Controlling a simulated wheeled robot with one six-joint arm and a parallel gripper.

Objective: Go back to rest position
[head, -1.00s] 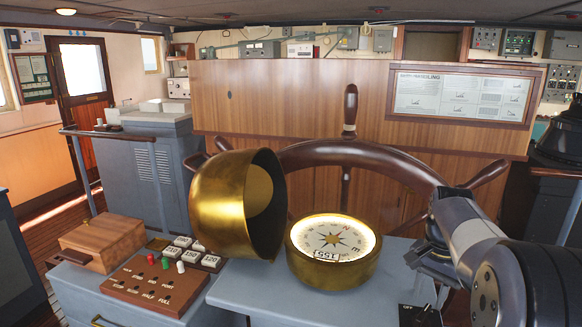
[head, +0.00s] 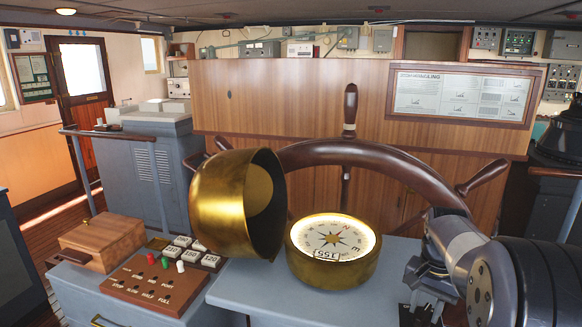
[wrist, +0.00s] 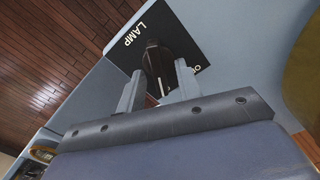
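My gripper (head: 422,300) is low at the right of the head view, over a small dark plate at the front edge of the grey console. In the wrist view my gripper (wrist: 158,82) has its two fingers apart, with a gap between them. A black plate marked LAMP (wrist: 133,42) lies beyond the fingertips. A dark switch lever (wrist: 156,60) on it shows between the fingers, and I see no clear contact. The compass (head: 333,238) is lit and open, and a label reading 155 lies at its lower part. The brass hood (head: 222,205) stands tilted beside it.
The wooden steering wheel (head: 355,152) rises behind the compass, near my arm. At left are a wooden box (head: 103,240), a brown peg board (head: 150,288) with coloured pegs, and several white number tiles (head: 190,250). The grey console top (head: 270,285) is bare in front of the compass.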

